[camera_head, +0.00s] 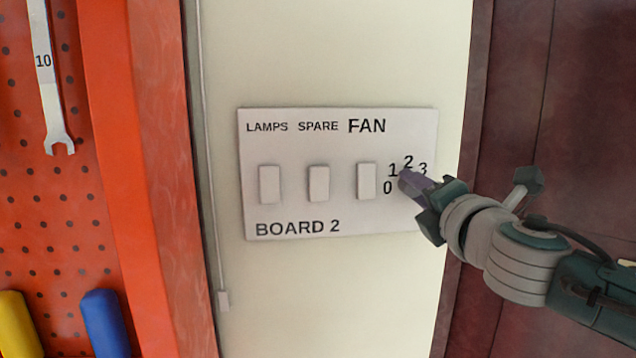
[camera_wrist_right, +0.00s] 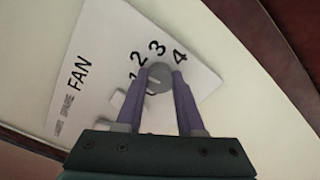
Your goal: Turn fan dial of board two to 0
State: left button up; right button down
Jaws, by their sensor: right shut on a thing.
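Board 2 (camera_head: 290,217) is a white panel with the words LAMPS, SPARE and FAN above three white rocker switches. The fan dial sits at its right side, ringed by numbers. It is hidden behind my right gripper (camera_head: 412,183) in the head view, where 0, 1, 2 and 3 show. In the right wrist view the grey round dial (camera_wrist_right: 159,77) is between the purple fingertips of my right gripper (camera_wrist_right: 161,76), which is shut on it. Numbers 1 to 4 show there. I cannot tell which number the dial points at. My left gripper is not in view.
A fan switch (camera_head: 366,181) stands just left of the dial. A red pegboard (camera_head: 40,200) with a wrench (camera_head: 46,80) and yellow and blue handles is at the left. A thin cord (camera_head: 212,180) hangs on the pale wall. A dark red surface (camera_head: 560,90) lies at the right.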

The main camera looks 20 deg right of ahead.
jog(key=shift+a+n+p, duration=0.1)
jog(key=shift+n+p, duration=2.3)
jog(key=shift+n, duration=6.7)
jog(key=c, duration=0.5)
grip_release()
jog(key=v, duration=1)
